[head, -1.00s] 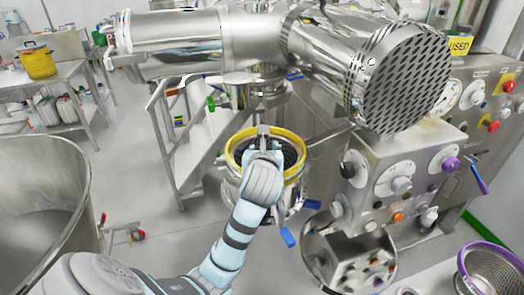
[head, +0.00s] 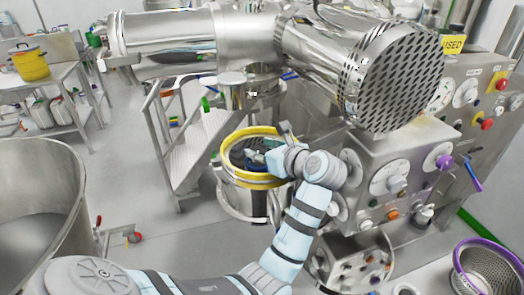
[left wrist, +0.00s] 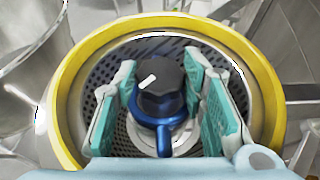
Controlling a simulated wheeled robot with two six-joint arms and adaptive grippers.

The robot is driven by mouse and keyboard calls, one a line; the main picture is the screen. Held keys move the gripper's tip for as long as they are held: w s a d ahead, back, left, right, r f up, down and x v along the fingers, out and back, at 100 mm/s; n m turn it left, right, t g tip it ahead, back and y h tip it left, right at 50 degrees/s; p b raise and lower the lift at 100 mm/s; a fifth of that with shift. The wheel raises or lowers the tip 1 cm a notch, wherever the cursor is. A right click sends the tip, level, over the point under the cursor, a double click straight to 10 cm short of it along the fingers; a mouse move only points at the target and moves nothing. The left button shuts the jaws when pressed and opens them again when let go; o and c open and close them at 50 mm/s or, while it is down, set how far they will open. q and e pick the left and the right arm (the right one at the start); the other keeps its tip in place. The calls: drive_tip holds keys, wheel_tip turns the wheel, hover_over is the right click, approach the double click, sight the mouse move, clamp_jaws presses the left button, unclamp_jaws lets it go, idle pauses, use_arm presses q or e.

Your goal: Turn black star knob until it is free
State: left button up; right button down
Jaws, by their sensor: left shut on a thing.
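The black star knob (left wrist: 161,72) has a white mark on its top and sits in the middle of a yellow-rimmed round opening (left wrist: 80,60), over a perforated disc (left wrist: 102,80). A blue part with a ring-shaped end (left wrist: 163,128) lies under and in front of the knob. My left gripper (left wrist: 162,84) has its teal-padded fingers on both sides of the knob and is shut on it. In the head view my left gripper (head: 256,158) reaches into the yellow-rimmed opening (head: 232,176) from the right and hides the knob. My right gripper is not in view.
A large steel pipe with a perforated end (head: 402,75) hangs above and behind the opening. A control panel with knobs (head: 400,170) stands close on the right. A big steel bowl (head: 40,215) is at left, a purple-rimmed basket (head: 488,262) at lower right.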

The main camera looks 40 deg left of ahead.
sight(262, 152)
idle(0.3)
use_arm(q)
drive_tip(key=o, duration=1.2)
drive_tip(key=shift+a, duration=0.1)
drive_tip(key=shift+c, duration=0.2)
drive_tip(key=shift+r, duration=0.2)
wheel_tip(262, 152, up, 10)
drive_tip(key=shift+f, duration=0.25)
